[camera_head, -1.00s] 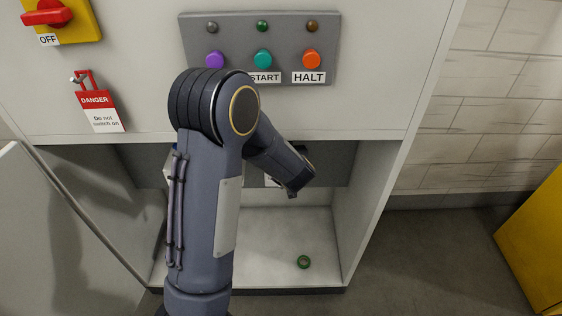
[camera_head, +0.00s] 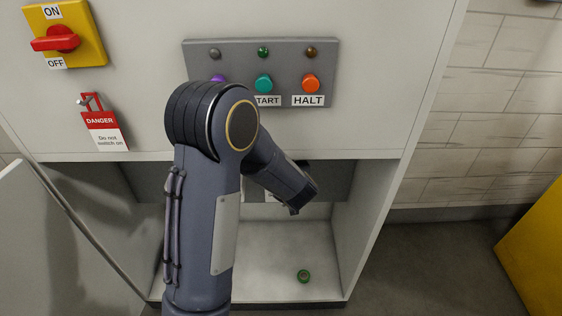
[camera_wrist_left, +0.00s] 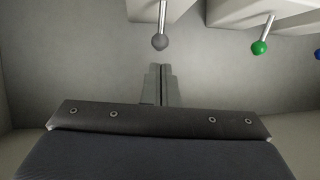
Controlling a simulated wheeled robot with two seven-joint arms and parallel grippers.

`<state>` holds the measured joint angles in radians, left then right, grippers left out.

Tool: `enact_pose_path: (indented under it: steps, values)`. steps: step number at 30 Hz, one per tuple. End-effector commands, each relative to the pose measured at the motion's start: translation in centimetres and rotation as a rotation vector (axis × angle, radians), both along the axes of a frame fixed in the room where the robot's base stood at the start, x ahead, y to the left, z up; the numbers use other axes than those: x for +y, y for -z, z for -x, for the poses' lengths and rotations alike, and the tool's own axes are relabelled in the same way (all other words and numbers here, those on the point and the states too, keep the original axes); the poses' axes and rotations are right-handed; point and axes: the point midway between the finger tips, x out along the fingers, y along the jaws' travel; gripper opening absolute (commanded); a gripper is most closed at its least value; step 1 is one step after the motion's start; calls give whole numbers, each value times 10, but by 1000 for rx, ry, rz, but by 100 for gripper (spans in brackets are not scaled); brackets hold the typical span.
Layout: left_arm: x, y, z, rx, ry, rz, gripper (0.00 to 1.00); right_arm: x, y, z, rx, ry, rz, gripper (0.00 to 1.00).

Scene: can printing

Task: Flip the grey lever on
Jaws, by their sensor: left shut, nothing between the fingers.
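The grey lever (camera_wrist_left: 160,41), a pale rod with a grey ball at its end, hangs from a light box at the top middle of the left wrist view. My left gripper (camera_wrist_left: 161,70) is shut and empty, its fingertips just below the grey ball in the picture. A small gap shows between ball and fingertips; depth is hard to tell. In the head view my left arm reaches into the open cabinet bay (camera_head: 285,245); the fingers and grey lever cannot be made out there. My right gripper is not in view.
A green-balled lever (camera_wrist_left: 260,47) and a blue-balled one (camera_wrist_left: 317,54) are to the right. The button panel (camera_head: 330,55) is above the bay. A red rotary switch (camera_head: 56,40) and danger tag (camera_head: 104,128) are at left.

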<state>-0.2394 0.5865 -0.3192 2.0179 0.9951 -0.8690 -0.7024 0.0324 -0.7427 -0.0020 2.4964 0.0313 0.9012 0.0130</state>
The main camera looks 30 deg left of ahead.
Motion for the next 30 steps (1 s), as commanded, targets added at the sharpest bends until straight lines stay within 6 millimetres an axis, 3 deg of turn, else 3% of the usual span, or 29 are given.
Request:
enact_pose_path:
  steps: [11,30]
  values:
    - [-33,-25,37,-1,1,0,0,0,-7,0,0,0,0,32]
    - [-35,-26,40,-1,0,-1,0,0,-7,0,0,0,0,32]
